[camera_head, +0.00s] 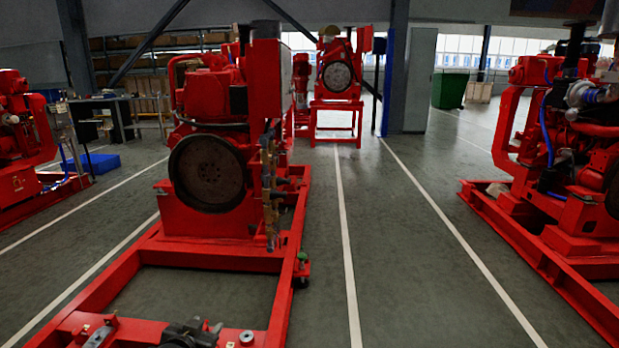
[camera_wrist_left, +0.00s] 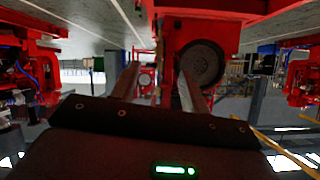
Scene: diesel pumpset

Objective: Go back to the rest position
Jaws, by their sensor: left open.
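My left gripper (camera_wrist_left: 158,88) shows in the left wrist view, which is upside down, with the floor along the top. Its two fingers stand apart, with nothing held between them. Past the fingers is a red pumpset with a dark round flywheel (camera_wrist_left: 202,63). In the head view this red diesel pumpset (camera_head: 215,120) stands at centre left on a long red base frame (camera_head: 205,257). Dark and grey parts show at the bottom edge of the head view; I cannot tell whether any belongs to my gripper. My right gripper is not in view.
More red pumpsets stand at the right (camera_head: 585,150), far left (camera_head: 20,130) and back (camera_head: 337,75). A green bin (camera_head: 449,90) and a grey column (camera_head: 411,80) are behind. The grey floor lane (camera_head: 400,260) right of the centre frame is clear.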

